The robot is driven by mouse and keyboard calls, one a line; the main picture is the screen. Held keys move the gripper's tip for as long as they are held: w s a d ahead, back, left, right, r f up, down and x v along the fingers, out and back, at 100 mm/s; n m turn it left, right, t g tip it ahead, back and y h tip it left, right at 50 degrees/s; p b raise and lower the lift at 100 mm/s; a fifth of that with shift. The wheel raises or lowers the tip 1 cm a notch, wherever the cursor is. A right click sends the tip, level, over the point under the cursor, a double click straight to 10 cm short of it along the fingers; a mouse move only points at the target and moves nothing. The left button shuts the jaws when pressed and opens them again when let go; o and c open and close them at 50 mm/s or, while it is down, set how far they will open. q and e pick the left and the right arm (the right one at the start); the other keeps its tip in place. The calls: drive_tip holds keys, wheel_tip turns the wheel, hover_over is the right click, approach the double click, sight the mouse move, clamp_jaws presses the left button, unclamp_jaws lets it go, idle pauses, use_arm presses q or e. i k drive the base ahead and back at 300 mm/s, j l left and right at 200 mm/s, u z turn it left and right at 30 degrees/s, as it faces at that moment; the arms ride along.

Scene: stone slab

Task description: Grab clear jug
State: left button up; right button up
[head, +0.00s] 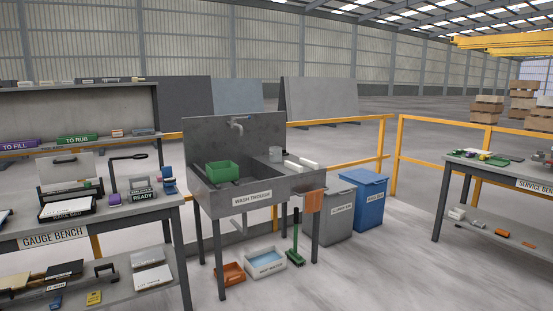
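A small pale grey, see-through-looking vessel (276,154) stands on the right part of the wash trough (255,200), close to its back wall. It looks like the clear jug, but it is too small to be sure, and I cannot make out a handle. It stands upright, to the right of the tap (237,124) and behind two white rolls or bars (301,164). Neither of my grippers is in view, and nothing is touching the vessel.
A green bin (221,171) sits in the trough. An orange cloth (313,201) hangs at its right front. Below are trays (265,263) and a green brush (295,258). Grey and blue bins (368,198) stand right.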

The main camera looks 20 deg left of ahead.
sight(275, 151)
drive_tip(key=i+j+u, duration=0.1)
drive_tip(key=i+u, duration=0.3)
drive_tip(key=i, duration=0.7)
